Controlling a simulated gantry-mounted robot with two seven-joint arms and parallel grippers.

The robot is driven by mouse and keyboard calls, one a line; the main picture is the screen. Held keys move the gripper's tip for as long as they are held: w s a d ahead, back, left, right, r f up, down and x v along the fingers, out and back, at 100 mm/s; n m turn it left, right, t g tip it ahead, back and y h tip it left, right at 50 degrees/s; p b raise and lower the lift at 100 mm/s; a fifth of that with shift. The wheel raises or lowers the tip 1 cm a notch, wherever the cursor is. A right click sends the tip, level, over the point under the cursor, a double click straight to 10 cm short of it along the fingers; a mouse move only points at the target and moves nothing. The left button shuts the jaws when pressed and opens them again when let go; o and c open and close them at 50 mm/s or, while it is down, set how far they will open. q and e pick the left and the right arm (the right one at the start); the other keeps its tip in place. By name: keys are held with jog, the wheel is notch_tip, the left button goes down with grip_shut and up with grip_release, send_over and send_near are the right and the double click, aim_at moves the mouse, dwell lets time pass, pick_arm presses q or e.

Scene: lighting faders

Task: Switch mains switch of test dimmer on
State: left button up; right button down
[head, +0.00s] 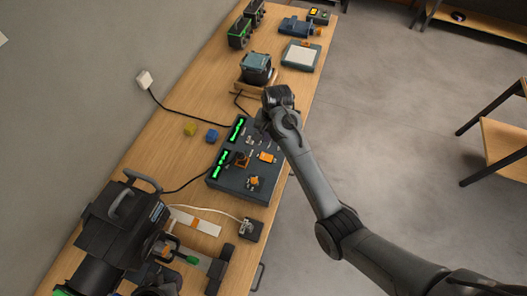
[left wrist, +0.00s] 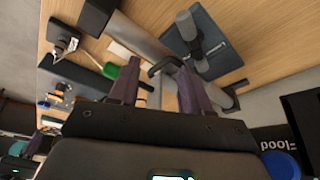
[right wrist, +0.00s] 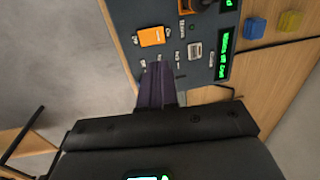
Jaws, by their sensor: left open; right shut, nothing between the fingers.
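The dark dimmer panel (head: 229,178) lies on the bench in the head view, with green lit displays (head: 237,129) (right wrist: 223,55). In the right wrist view, the panel shows a pale rocker-like switch (right wrist: 195,50), an orange block (right wrist: 151,37) and small controls with labels too small to read. I cannot tell for sure which control is the mains switch. My right gripper (right wrist: 157,66) is shut and empty over the panel's far end; its fingertips hide part of the surface, and contact is unclear. My left gripper (left wrist: 158,78) is open and empty near the bench's near end.
A large black lamp (head: 125,225) stands at the near left. A yellow cube (head: 190,129) and a blue cube (head: 211,135) lie left of the panel. A small grey box (head: 251,230) with a cable sits nearer. A teal-topped device (head: 257,66) stands beyond.

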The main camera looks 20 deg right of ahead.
send_near(262, 156)
notch_tip(262, 156, down, 5)
jog(key=shift+w+a+f, duration=0.1)
jog(key=shift+w+a, duration=0.1)
pick_arm(q)
jog(key=shift+r, duration=0.15)
pick_arm(e)
jog(key=shift+w+f, duration=0.1)
jog(key=shift+f, duration=0.7)
jog(key=shift+d+p, duration=0.15)
jog(key=shift+p, duration=0.3)
jog(key=shift+a+f, duration=0.15)
jog(key=shift+a, duration=0.15)
pick_arm(q)
jog(key=shift+s+a+r, duration=0.25)
jog(key=shift+s+a, duration=0.05)
jog(key=shift+a, duration=0.2)
pick_arm(e)
jog(key=shift+d, duration=0.1)
pick_arm(q)
jog(key=shift+r, duration=0.15)
